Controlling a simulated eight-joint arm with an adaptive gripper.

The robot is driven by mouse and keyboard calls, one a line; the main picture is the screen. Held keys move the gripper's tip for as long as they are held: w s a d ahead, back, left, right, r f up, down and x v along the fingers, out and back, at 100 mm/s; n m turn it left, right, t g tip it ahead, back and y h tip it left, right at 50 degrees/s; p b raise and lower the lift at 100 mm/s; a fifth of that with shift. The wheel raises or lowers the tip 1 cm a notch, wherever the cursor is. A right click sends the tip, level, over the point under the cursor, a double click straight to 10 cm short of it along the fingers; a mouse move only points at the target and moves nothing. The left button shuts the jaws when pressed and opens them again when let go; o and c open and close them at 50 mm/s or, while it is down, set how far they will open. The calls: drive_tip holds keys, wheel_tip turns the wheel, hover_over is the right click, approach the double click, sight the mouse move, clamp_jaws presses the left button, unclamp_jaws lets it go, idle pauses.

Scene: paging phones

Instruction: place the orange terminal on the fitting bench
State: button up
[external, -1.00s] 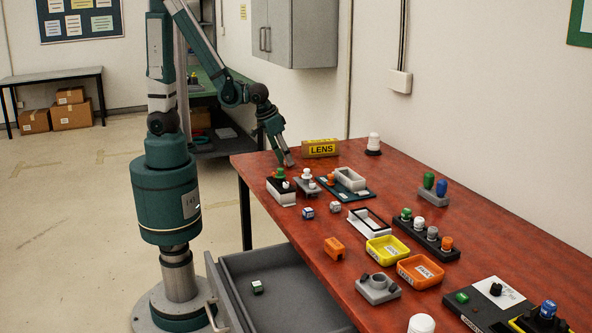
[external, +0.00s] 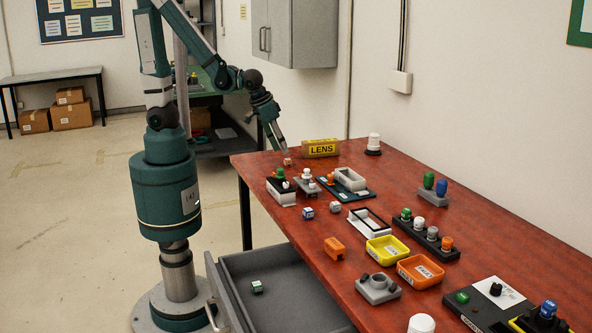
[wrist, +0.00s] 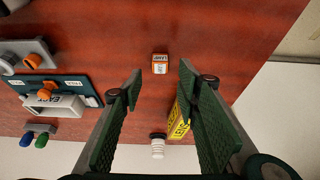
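A small orange cube with a white, lettered face (external: 287,161) lies near the far left edge of the red table. The same cube shows in the wrist view (wrist: 160,64), ahead of the gap between my fingers. My gripper (external: 282,148) is just above it and apart from it. In the wrist view my gripper (wrist: 160,85) is open, with nothing between its fingers. A larger orange block (external: 334,248) lies mid-table. Which of these is called the orange terminal, and which surface is the fitting bench, I cannot tell.
A yellow LENS block (external: 320,148) stands right of the cube, with a white-capped knob (external: 373,144) beyond. A teal board (external: 350,194) with a grey tray and blocks with knobs lie nearer. Yellow (external: 386,249) and orange (external: 420,272) trays are further along. An open drawer (external: 285,290) juts out.

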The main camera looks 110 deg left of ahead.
drive_tip(key=p+v, duration=0.1)
drive_tip(key=v, duration=0.5)
drive_tip(key=shift+r+p, duration=0.2)
drive_tip(key=shift+p, duration=0.15)
drive_tip(key=shift+s+d, duration=0.1)
idle(0.7)
drive_tip(key=s+d+r+m+t+h, duration=0.2)
drive_tip(key=d+r+m+t+h, duration=0.1)
drive_tip(key=d+r+m, duration=0.6)
drive_tip(key=d+r+t, duration=0.1)
drive_tip(key=d+r, duration=0.3)
drive_tip(key=d, duration=0.2)
drive_tip(key=shift+s+d, duration=0.25)
drive_tip(key=shift+s, duration=0.15)
drive_tip(key=shift+r, duration=0.1)
idle(0.7)
